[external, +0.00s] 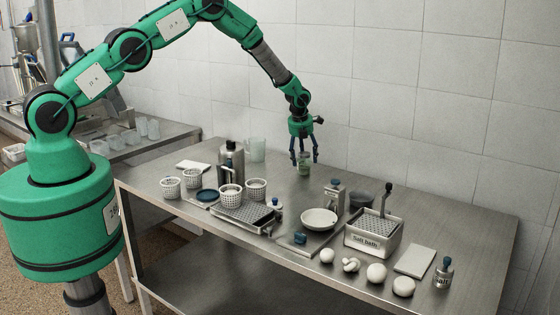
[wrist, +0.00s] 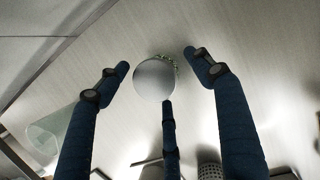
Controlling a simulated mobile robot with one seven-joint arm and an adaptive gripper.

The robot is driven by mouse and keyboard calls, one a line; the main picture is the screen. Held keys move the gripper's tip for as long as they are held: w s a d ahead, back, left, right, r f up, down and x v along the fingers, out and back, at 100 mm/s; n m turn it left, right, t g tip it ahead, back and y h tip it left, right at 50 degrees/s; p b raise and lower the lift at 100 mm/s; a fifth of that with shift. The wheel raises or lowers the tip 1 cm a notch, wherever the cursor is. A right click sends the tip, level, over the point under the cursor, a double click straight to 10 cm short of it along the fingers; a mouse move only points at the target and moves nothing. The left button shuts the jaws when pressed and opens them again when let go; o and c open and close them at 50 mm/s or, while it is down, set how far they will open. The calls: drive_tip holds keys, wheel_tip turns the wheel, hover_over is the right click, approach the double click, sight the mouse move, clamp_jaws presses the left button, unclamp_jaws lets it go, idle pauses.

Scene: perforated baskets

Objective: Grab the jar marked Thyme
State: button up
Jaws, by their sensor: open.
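A small jar (external: 304,168) with green contents stands on the steel table, near the wall side. In the wrist view the jar (wrist: 154,79) shows from above as a round grey lid with a bit of green at its edge. I cannot read any marking on it. My gripper (external: 304,158) points straight down over this jar with its fingers spread. In the wrist view its three blue fingers are apart around the lid, and no contact shows. Another jar (external: 442,273), with a blue top and a label that seems to read Salt, stands at the table's right end.
A clear jug (external: 255,149) and a dark bottle (external: 231,160) stand left of my gripper. Several perforated baskets (external: 257,189) are at the front left. A shaker-like container (external: 334,194), a white bowl (external: 319,219) and a box marked Salt bath (external: 373,239) stand to the right.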

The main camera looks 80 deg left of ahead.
sight(304, 162)
drive_tip(key=shift+x, duration=1.6)
drive_tip(key=c, duration=1.2)
drive_tip(key=shift+r, duration=0.1)
drive_tip(key=shift+c, duration=0.2)
drive_tip(key=shift+r, duration=0.65)
drive_tip(key=shift+w+r, duration=0.1)
drive_tip(key=shift+r, duration=0.8)
drive_tip(key=s+d, duration=0.4)
drive_tip(key=s, duration=0.3)
drive_tip(key=s+d+r+b, duration=0.1)
drive_tip(key=s+d, duration=0.3)
drive_tip(key=s, duration=0.3)
drive_tip(key=shift+r, duration=0.35)
drive_tip(key=shift+c, duration=0.2)
